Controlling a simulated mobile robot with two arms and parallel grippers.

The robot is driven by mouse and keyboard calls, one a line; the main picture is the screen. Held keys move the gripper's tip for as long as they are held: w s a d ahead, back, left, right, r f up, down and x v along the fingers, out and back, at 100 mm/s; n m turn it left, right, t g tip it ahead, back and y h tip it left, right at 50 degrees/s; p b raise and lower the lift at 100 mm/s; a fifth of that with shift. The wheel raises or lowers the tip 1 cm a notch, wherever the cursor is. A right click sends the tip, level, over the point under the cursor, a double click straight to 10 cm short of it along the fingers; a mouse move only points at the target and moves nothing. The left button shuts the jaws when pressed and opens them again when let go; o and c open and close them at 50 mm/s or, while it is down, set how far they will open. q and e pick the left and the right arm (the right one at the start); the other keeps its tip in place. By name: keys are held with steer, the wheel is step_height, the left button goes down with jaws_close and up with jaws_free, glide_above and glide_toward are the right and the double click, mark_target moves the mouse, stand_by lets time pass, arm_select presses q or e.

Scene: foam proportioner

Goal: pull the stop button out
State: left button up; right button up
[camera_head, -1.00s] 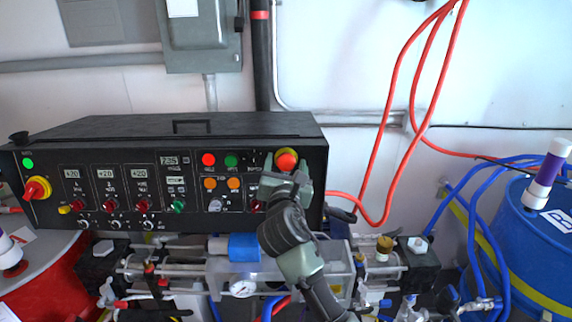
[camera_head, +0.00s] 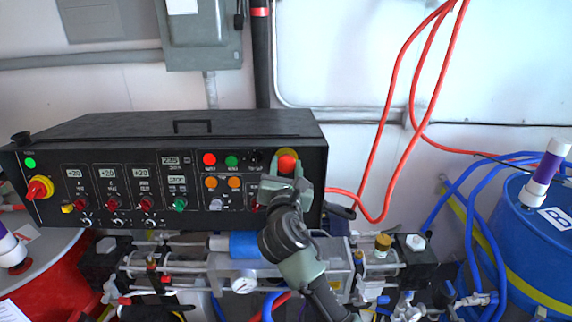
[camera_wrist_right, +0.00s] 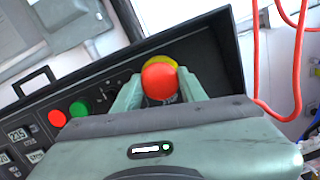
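The stop button is a red mushroom knob (camera_head: 287,162) on a yellow round base, at the right end of the black control panel's front face. In the right wrist view the red knob (camera_wrist_right: 160,82) sits between my two fingers. My right gripper (camera_head: 286,168) reaches up from below, and its grey-green fingers (camera_wrist_right: 158,86) flank the knob closely on both sides. They appear shut on it, though the exact contact is partly hidden. The yellow base shows above the knob. My left gripper is not in view.
The black control panel (camera_head: 100,145) carries a red and a green button (camera_head: 231,161) left of the stop button, and a red-yellow rotary switch (camera_head: 39,187). Red hoses (camera_head: 392,120) hang to the right. A blue drum (camera_head: 530,245) stands at the right; pump piping lies below.

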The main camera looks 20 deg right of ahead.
steer(key=o, duration=0.4)
steer(key=shift+o, duration=0.2)
steer(key=shift+s, duration=0.15)
steer(key=shift+s+a+f, duration=0.1)
steer(key=shift+s+a, duration=0.05)
steer(key=shift+s, duration=0.15)
steer(key=b+v, duration=0.2)
steer(key=v, duration=0.5)
steer(key=shift+s, duration=0.1)
